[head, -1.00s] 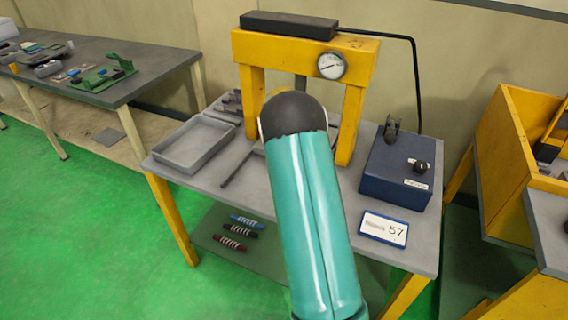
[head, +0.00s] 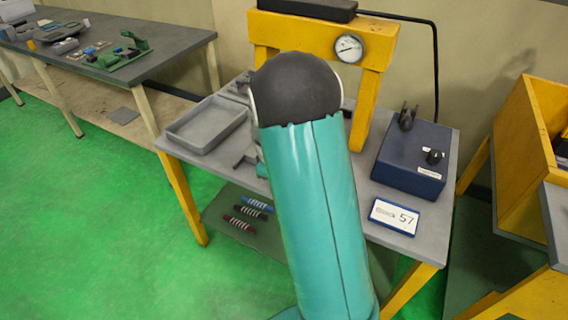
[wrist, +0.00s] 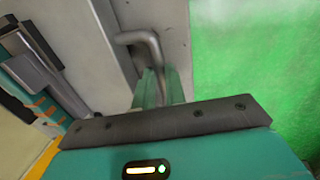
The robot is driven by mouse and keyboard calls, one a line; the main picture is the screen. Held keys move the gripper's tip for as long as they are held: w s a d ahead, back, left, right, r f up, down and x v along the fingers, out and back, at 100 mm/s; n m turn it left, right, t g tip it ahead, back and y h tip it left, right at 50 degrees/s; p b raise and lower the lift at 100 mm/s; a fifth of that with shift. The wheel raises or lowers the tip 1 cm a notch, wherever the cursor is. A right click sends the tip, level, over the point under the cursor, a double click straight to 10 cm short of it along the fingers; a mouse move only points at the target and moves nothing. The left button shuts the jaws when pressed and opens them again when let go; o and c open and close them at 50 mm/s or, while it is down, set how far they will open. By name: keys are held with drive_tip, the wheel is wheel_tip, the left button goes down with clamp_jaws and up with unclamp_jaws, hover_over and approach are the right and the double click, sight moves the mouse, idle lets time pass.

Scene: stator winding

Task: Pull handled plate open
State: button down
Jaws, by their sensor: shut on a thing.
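In the wrist view, a bent grey metal handle (wrist: 148,42) stands on a flat grey plate (wrist: 155,14). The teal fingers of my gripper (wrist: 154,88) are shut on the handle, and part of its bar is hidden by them. In the head view my arm covers most of the work area under the yellow press (head: 318,38). A small grey piece (head: 244,161) shows just left of my arm, and I cannot tell whether it is part of the handled plate.
A grey tray (head: 205,124) lies at the table's left. Several coloured sticks (head: 248,207) lie on the lower shelf. Green floor is free at left; a yellow cabinet (head: 515,140) stands at right.

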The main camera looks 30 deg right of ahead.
drive_tip(key=shift+s+a, duration=0.5)
drive_tip(key=shift+a, duration=0.3)
drive_tip(key=shift+s+a, duration=0.45)
drive_tip(key=shift+a, duration=0.3)
drive_tip(key=c, duration=1.5)
unclamp_jaws()
drive_tip(key=shift+o, duration=0.2)
drive_tip(key=shift+r, duration=0.1)
wheel_tip(320, 180, up, 14)
drive_tip(key=s+a, duration=0.1)
drive_tip(key=a, duration=0.1)
drive_tip(key=shift+s+a+f, duration=0.15)
drive_tip(key=shift+f, duration=0.1)
